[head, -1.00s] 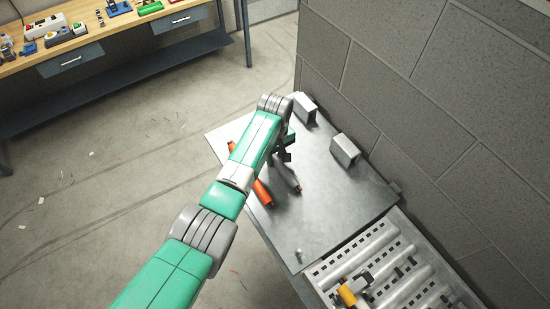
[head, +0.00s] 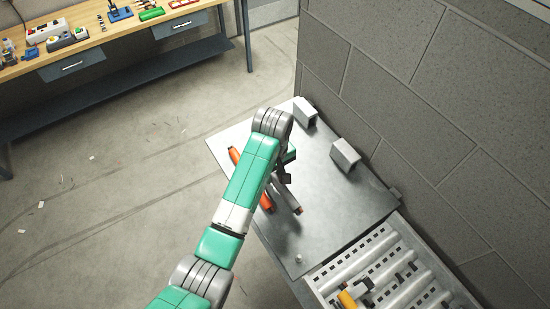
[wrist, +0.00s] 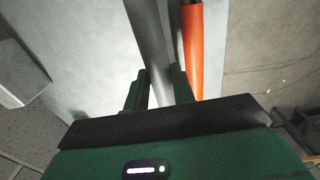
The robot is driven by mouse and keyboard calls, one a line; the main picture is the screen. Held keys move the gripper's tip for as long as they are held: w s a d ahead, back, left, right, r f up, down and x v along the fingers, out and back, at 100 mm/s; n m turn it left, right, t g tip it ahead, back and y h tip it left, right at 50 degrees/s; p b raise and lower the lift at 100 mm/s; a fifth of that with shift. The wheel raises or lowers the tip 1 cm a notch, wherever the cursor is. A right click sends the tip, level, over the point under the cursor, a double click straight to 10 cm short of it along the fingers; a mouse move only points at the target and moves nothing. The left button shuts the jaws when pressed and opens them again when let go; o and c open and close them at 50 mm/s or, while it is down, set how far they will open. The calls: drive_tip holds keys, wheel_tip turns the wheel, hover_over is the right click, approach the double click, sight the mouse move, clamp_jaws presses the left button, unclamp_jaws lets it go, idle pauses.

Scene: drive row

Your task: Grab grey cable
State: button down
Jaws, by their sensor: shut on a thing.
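The grey cable (head: 289,197) is a thick grey rod over the metal table; its near end shows a small orange-red tip in the head view. In the wrist view the grey cable (wrist: 149,40) runs between the two green fingers. My gripper (wrist: 158,88) is shut on it. In the head view my gripper (head: 284,178) is partly hidden by my green arm. An orange cable (head: 235,156) lies beside the grey one, its middle hidden by my arm. It also shows in the wrist view (wrist: 193,55), just right of the fingers.
Two grey box-like blocks (head: 304,112) and (head: 345,154) stand at the table's wall side. A block wall (head: 430,100) bounds the right. A roller conveyor (head: 385,265) with an orange-yellow item (head: 347,299) adjoins the table (head: 345,205). A workbench (head: 110,38) stands at upper left.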

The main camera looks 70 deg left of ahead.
drive_tip(key=s+d, duration=0.1)
drive_tip(key=d, duration=0.1)
drive_tip(key=s+d, duration=0.1)
drive_tip(key=d, duration=0.1)
drive_tip(key=s+d+r, duration=0.1)
drive_tip(key=d, duration=0.2)
drive_tip(key=shift+s+p, duration=0.4)
drive_tip(key=shift+s+d+f, duration=0.1)
drive_tip(key=shift+s+d, duration=0.15)
drive_tip(key=shift+d, duration=0.25)
